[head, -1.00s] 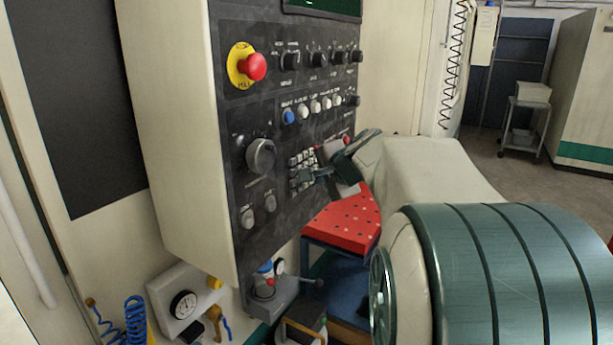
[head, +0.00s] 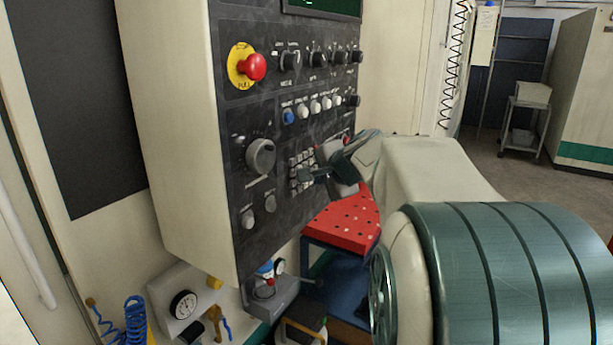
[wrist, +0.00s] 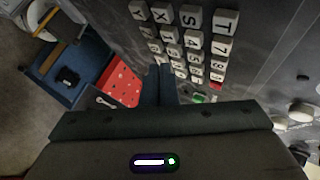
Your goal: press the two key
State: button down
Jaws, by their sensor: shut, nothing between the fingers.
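The keypad of small pale keys (head: 300,160) sits on the dark control panel. In the wrist view, the two key (wrist: 175,50) appears to be in the column under X, between the 1 and 3 keys; its mark is small. My gripper (head: 304,175) is shut and empty, its fingers pointing at the keypad from the right and covering part of it. In the wrist view, the fingertips (wrist: 160,72) are close to the lower left keys, just below and left of the two key. I cannot tell whether they touch the keypad.
A red emergency button (head: 252,67), a row of knobs (head: 318,58), coloured push buttons (head: 315,106) and a large dial (head: 261,156) surround the keypad. A red perforated plate (head: 342,222) lies below. A gauge (head: 184,304) stands lower left.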

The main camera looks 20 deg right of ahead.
jog(key=shift+w+a, duration=0.2)
jog(key=shift+w, duration=0.05)
jog(key=shift+w+a, duration=0.25)
jog(key=shift+w, duration=0.05)
dwell(0.7)
dwell(0.3)
jog(key=shift+s+d+b, duration=0.35)
jog(key=shift+s+d, duration=0.15)
jog(key=shift+s, duration=0.1)
jog(key=s+d+b, duration=0.1)
jog(key=s, duration=0.1)
jog(key=s+d+b, duration=0.1)
jog(key=s+d, duration=0.1)
dwell(0.4)
jog(key=shift+d, duration=0.15)
dwell(3.0)
